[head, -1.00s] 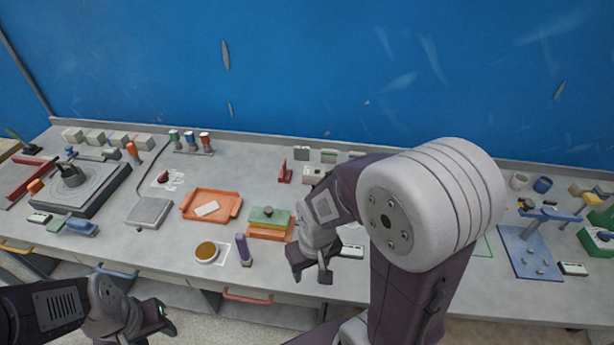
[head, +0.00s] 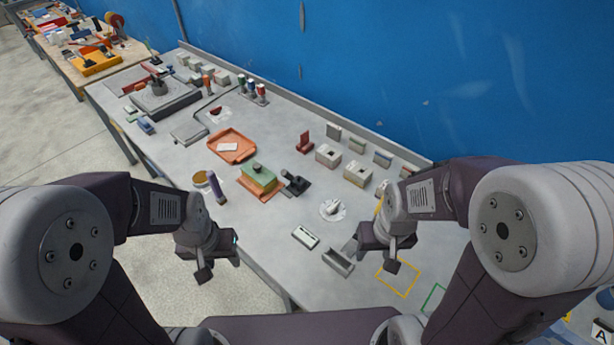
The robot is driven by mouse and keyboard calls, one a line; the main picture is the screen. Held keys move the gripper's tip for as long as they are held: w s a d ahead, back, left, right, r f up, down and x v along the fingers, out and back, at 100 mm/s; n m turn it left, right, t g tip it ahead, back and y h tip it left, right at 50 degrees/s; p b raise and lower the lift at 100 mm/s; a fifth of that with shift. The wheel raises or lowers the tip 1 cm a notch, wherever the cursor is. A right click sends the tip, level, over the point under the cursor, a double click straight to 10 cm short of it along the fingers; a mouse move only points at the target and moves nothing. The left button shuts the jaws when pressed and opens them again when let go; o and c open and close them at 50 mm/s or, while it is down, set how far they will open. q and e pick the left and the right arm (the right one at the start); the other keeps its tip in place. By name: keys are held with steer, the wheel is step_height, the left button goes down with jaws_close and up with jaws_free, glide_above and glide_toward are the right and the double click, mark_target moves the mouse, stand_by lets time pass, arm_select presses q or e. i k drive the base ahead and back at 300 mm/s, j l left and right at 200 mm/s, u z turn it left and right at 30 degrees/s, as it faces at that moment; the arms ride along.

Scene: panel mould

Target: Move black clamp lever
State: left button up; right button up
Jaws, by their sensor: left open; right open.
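A black clamp lever (head: 296,184) stands on the grey bench just right of the green and orange block mould (head: 258,178). Its handle leans up and to the left; whether it touches the mould I cannot tell. My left gripper (head: 219,259) is open and empty, off the bench's front edge, to the lower left of the lever. My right gripper (head: 380,253) is open and seems empty, above the front part of the bench, to the lower right of the lever.
A white round fixture (head: 333,209), a white box (head: 305,237) and a grey open box (head: 338,261) stand to the right. Pale blocks (head: 328,155) line the back.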

mark_target(284, 173)
steer(key=i+j+z, duration=0.2)
steer(key=j+z, duration=0.15)
steer(key=i+j+z, duration=0.15)
steer(key=j+z, duration=0.6)
steer(key=j, duration=0.15)
steer(key=j+z, duration=0.4)
steer(key=i+j, duration=0.05)
steer(key=j, duration=0.05)
